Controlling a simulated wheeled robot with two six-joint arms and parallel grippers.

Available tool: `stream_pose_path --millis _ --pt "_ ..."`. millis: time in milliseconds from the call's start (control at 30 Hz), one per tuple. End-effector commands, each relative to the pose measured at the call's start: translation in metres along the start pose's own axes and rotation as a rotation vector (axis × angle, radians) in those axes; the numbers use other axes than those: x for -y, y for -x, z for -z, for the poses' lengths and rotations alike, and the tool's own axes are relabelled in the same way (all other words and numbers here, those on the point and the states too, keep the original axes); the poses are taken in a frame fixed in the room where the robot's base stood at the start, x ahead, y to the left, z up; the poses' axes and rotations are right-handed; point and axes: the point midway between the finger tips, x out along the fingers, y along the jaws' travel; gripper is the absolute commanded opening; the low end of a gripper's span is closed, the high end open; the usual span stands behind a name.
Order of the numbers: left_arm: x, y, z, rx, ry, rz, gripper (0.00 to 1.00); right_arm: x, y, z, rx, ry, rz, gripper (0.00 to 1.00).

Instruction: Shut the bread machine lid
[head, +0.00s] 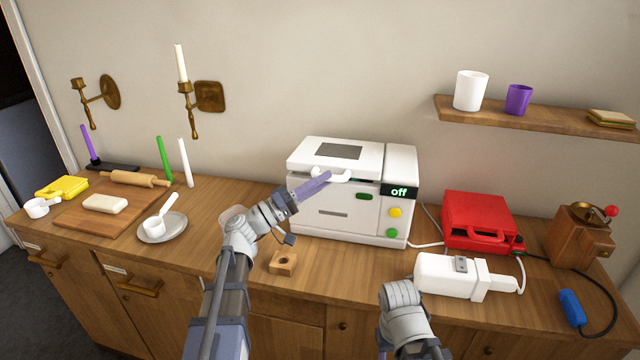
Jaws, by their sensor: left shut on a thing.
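The white bread machine (334,222) stands on the wooden counter, with a display (398,191) reading "off". Its lid (306,156), with a dark window, lies low and nearly level over the body. A dark sliver shows under its front edge near the handle; I cannot tell whether it is fully seated. My left gripper (318,183) is shut on the white lid handle (345,175) at the lid's front. Its fingers cover part of the handle. My right arm is at the bottom of the head view, and its gripper is not visible.
A small wooden block (283,263) lies in front of the machine. A red case (478,222), a white appliance (446,273) and a wooden grinder (580,238) stand to the right. A plate (176,232) and a cutting board (92,222) lie to the left. A shelf (550,119) is above right.

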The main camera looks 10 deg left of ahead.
Motion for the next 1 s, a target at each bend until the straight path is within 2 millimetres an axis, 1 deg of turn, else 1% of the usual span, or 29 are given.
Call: stream_pose_path --millis 33,133,167,233,267,667,867,1000 --pt "0.005 -0.002 0.005 -0.009 -0.001 0.01 0.0 0.0 0.0 0.0 0.0 0.0 0.0 0.5" --pt "0.005 -0.002 0.005 -0.009 -0.001 0.01 0.0 0.0 0.0 0.0 0.0 0.0 0.0 0.5" --pt "0.005 -0.002 0.005 -0.009 -0.001 0.01 0.26 0.0 0.0 0.0 0.0 0.0 0.0 0.5" --pt "0.004 -0.002 0.005 -0.009 -0.001 0.009 0.33 0.0 0.0 0.0 0.0 0.0 0.0 0.5" --pt "0.004 -0.002 0.005 -0.009 -0.001 0.009 0.35 0.0 0.0 0.0 0.0 0.0 0.0 0.5" --pt "-0.001 -0.001 0.004 -0.007 0.0 0.005 0.35 0.0 0.003 0.0 0.0 0.0 0.0 0.5" --pt "-0.012 -0.006 0.009 -0.007 0.0 0.005 0.35 -0.002 0.016 -0.001 0.0 0.0 0.0 0.5" --pt "-0.026 -0.013 0.016 -0.007 0.0 0.005 0.35 -0.003 0.033 -0.002 0.0 0.0 0.0 0.5"
